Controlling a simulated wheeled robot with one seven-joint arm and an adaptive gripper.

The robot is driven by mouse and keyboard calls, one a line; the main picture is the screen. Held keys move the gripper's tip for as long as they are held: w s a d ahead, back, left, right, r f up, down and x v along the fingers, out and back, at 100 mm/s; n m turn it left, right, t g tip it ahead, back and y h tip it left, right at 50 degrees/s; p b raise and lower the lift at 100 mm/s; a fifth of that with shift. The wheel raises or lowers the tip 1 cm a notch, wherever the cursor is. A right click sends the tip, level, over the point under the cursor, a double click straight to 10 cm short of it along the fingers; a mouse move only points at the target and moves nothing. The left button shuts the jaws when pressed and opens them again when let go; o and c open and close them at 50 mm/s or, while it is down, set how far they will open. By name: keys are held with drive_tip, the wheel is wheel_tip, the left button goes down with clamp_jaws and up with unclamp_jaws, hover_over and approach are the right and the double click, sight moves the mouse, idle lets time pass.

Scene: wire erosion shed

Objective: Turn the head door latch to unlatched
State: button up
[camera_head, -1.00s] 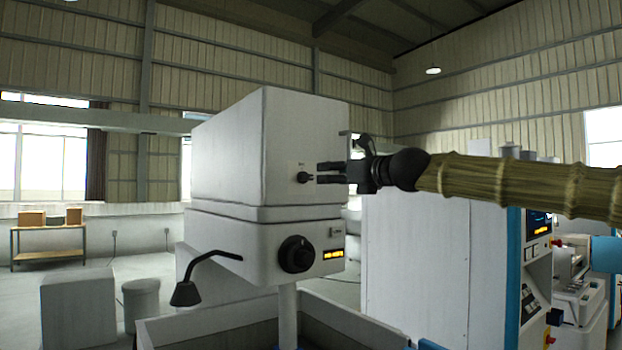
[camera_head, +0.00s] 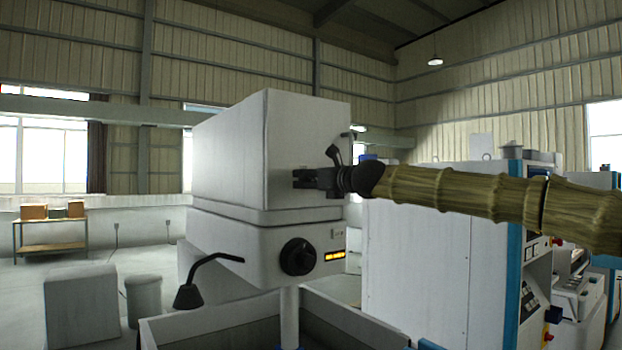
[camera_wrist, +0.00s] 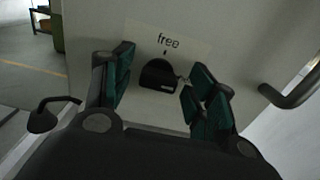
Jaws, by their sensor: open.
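The head door latch (camera_wrist: 159,75) is a small dark knob with a light mark on it, on the pale face of the machine head (camera_head: 232,150). In the wrist view it sits between the two fingers, under a label (camera_wrist: 168,42) reading "free" with a small tick below the word. My gripper (camera_wrist: 154,88) is open, with one finger to each side of the latch; I cannot tell whether either finger touches it. In the head view my gripper (camera_head: 300,178) is at the head's front face and hides the latch.
A black handle (camera_wrist: 290,88) sticks out to the right in the wrist view. Below the head are a round black dial (camera_head: 298,257) and a lamp on a bent arm (camera_head: 188,296). A large white cabinet (camera_head: 430,270) stands to the right under my arm.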

drive_tip(key=c, duration=1)
drive_tip(key=shift+n, duration=0.4)
drive_tip(key=shift+s+a+f+n+b, duration=0.1)
drive_tip(key=shift+n+b, duration=0.75)
drive_tip(key=shift+n, duration=1.95)
drive_tip(key=shift+a+f+n+b, duration=0.1)
drive_tip(key=shift+n+b, duration=0.7)
drive_tip(key=shift+n, duration=2)
drive_tip(key=shift+s+f+n+b, duration=0.1)
drive_tip(key=shift+n+b, duration=0.75)
drive_tip(key=shift+n, duration=2.25)
